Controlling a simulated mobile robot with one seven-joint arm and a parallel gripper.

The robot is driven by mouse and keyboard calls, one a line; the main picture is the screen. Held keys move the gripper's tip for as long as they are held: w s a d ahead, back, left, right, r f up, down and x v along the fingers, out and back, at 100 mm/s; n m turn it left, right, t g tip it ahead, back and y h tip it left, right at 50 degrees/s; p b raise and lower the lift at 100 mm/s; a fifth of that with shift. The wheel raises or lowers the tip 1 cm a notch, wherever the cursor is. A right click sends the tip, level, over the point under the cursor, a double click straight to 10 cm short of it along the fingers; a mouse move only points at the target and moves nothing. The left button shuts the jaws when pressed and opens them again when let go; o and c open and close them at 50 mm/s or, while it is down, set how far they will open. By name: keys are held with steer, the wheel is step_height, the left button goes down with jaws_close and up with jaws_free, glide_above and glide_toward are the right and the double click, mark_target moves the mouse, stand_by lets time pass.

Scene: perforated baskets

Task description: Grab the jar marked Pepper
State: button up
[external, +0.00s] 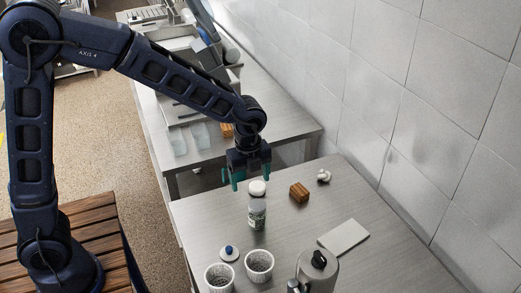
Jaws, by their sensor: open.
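A small jar (257,214) with a pale, greenish label stands upright on the steel table (330,205). Its label is too small to read, so I cannot tell whether it says Pepper. My gripper (249,178) points down above the table, behind the jar in this view. Its teal fingers are apart, with nothing visibly held. A white rounded object (257,188) shows just below the gripper, behind the jar; I cannot tell exactly what it is.
A brown block (299,192) and a small white item (324,176) lie right of the gripper. A white board (343,237) lies farther right. Two perforated baskets (259,265) (219,277), a white lid with a blue knob (229,253) and a metal canister (318,270) stand in front.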

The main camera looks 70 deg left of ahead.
mark_target(257, 204)
steer(key=w+f, duration=0.1)
steer(key=w+f+m, duration=0.1)
steer(key=f, duration=0.1)
steer(key=shift+s+d+f, duration=0.1)
steer(key=shift+f, duration=5.3)
steer(key=c, duration=1.2)
steer(key=shift+r, duration=0.1)
